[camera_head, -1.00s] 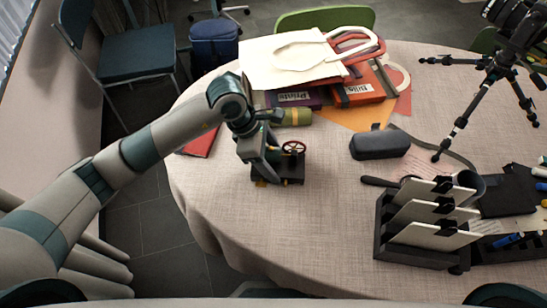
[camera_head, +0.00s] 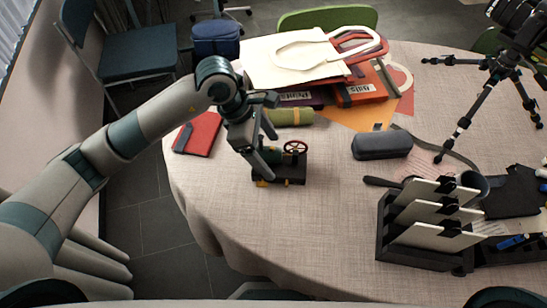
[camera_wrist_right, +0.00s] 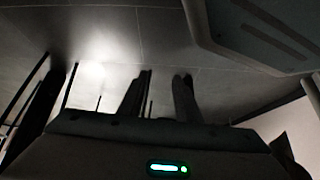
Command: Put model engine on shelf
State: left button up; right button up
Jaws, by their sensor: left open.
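The model engine (camera_head: 291,171), with a dark base, a green cylinder and a red wheel, stands upright on the round table at its left part. My left gripper (camera_head: 270,155) is open at the engine's upper left. One finger reaches down in front of the green cylinder and the other is above and behind it. The fingers hide part of the engine, and I cannot tell whether they touch it. My right gripper (camera_wrist_right: 160,97) shows in the right wrist view as two dark fingers apart, with nothing between them. I cannot make out a shelf.
A red notebook (camera_head: 197,133) and a green roll (camera_head: 291,117) lie near the left gripper. A grey case (camera_head: 382,145), a black rack (camera_head: 415,258) with pale panels and a tripod (camera_head: 490,85) stand farther right. The table's front middle (camera_head: 320,230) is clear.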

pick_arm(q)
jog(key=b+v, duration=0.1)
jog(key=v, duration=0.6)
jog(key=shift+a+r, duration=0.15)
jog(key=shift+r, duration=0.25)
pick_arm(e)
jog(key=shift+s+d+f+g+h, duration=0.15)
jog(key=shift+s+d+f+g, duration=0.1)
jog(key=shift+d+f+g, duration=0.2)
jog(key=shift+s+d+f+g+h, duration=0.15)
jog(key=shift+s+d+f+g, duration=0.15)
jog(key=shift+d, duration=0.2)
